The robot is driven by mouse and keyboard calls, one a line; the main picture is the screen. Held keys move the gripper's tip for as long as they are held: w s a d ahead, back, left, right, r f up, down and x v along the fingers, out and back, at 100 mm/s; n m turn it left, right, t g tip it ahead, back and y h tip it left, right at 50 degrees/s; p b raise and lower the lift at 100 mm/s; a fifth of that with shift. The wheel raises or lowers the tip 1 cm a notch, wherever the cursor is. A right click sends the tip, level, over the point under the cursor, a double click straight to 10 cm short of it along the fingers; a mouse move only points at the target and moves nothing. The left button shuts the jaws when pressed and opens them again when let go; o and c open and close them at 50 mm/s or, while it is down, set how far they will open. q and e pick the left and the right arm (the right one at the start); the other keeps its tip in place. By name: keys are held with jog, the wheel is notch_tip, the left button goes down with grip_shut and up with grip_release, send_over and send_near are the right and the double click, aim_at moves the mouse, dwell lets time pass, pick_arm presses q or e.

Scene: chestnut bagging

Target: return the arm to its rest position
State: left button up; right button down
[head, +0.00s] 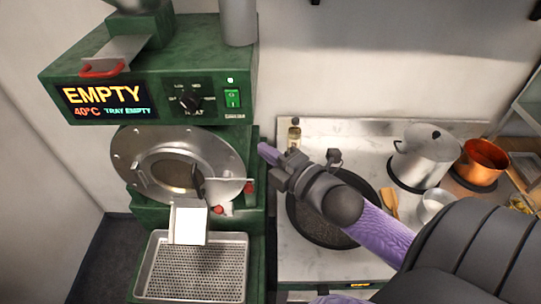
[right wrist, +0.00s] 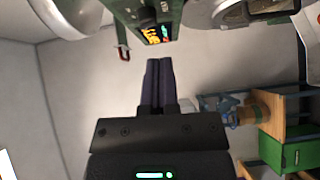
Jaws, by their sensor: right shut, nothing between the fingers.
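My right arm reaches in from the right of the head view, over the counter. Its right gripper (head: 266,152) points left, with the purple fingertips beside the right side of the green roasting machine (head: 150,75). I cannot tell whether they touch it. In the right wrist view the two fingers of the right gripper (right wrist: 159,68) lie together, shut and empty. My left gripper does not show in either view.
The roaster's display reads EMPTY, 40°C and TRAY EMPTY. A perforated tray (head: 152,296) sits below its round drum front (head: 135,150). A dark pan (head: 312,236) lies under my arm. A steel pot (head: 425,160) and a copper pot (head: 485,155) stand at the right.

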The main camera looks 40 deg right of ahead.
jog(key=shift+s+d+f, duration=0.1)
jog(key=shift+s+d, duration=0.05)
jog(key=shift+d, duration=0.05)
dwell(0.3)
